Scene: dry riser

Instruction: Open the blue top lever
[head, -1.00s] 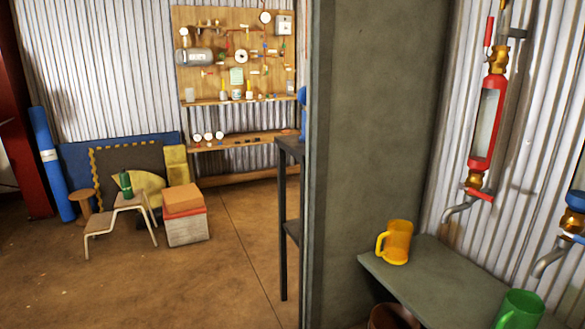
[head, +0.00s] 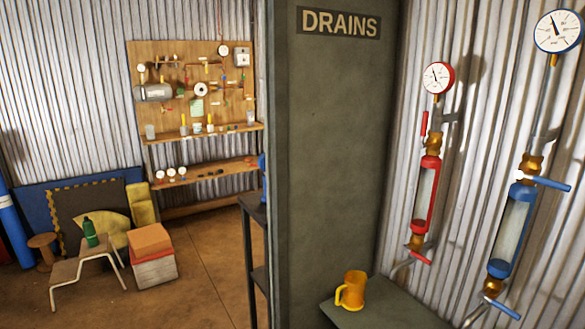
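The blue top lever (head: 546,182) sticks out to the right, nearly level, from a brass valve (head: 530,164) above the blue sight tube (head: 512,231) on the right wall. A second blue lever (head: 502,308) sits at the bottom of that tube, slanting down to the right. The blue-rimmed gauge (head: 558,31) is above. To the left, a red tube (head: 425,194) has an upright red top lever (head: 424,124) and a red bottom lever (head: 420,257). Neither of my grippers shows in the head view.
A yellow mug (head: 353,291) stands on the grey shelf (head: 385,316) below the tubes. A grey partition marked DRAINS (head: 325,150) stands to their left. Farther left are a stool (head: 78,272), boxes (head: 152,255) and a tool board (head: 215,70). Open floor lies between.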

